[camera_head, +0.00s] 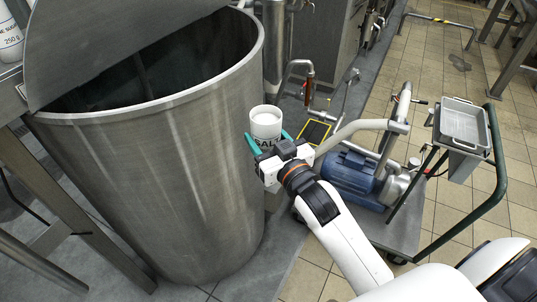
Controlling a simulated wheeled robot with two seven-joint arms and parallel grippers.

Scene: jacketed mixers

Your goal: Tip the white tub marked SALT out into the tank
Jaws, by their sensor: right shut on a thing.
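The lower part of the tub is hidden behind the gripper. The tank (190,170) is a large steel cylinder at the left with a dark open mouth. A raised steel lid (100,40) covers part of the opening. The tub is outside the tank, near its right wall and below its rim. My left gripper is not in view.
A cart with a blue motor pump (350,178), pipes and a green handle (497,170) stands right of my right arm. A metal tray (463,122) sits on it. Another white tub (9,38) is at the upper left. Tiled floor (440,75) lies open at the upper right.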

